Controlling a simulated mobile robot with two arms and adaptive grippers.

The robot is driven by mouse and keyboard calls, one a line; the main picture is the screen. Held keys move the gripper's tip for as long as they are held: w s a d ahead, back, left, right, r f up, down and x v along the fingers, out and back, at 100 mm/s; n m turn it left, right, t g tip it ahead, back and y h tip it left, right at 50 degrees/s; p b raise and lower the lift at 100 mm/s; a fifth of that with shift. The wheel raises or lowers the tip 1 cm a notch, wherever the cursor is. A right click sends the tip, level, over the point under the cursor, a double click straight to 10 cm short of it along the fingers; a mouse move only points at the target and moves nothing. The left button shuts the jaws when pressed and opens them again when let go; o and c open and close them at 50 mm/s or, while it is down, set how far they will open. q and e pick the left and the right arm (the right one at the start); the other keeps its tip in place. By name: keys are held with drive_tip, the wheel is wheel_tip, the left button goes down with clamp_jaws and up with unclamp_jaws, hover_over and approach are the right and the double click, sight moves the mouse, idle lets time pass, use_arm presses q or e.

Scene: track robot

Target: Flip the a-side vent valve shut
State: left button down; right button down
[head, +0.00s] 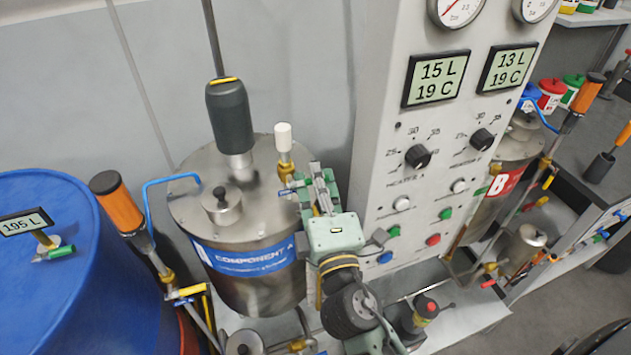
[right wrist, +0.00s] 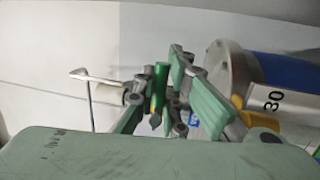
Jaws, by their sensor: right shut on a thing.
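The A tank (head: 250,270), a steel vessel with a blue COMPONENT A label, stands left of the cabinet. Its vent valve (head: 285,165), a brass fitting with a white cap, rises from the right side of the lid. My right gripper (head: 298,188) is at this valve, low beside the brass body. In the right wrist view a green handle (right wrist: 160,80) stands between the fingers of the right gripper (right wrist: 165,95), which is shut on it. The fingers hide much of the handle in the head view, so its exact angle is unclear. My left gripper is out of view.
A dark-topped motor (head: 230,115) stands on the lid, left of the valve. The control cabinet (head: 375,150) is close on the right. A blue drum (head: 70,280) and an orange-handled tool (head: 118,205) are at the left. The B tank (head: 510,150) is beyond the cabinet.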

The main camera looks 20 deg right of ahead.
drive_tip(key=shift+f, duration=0.15)
drive_tip(key=c, duration=1.8)
unclamp_jaws()
drive_tip(key=v, duration=1.2)
drive_tip(key=shift+d, duration=0.1)
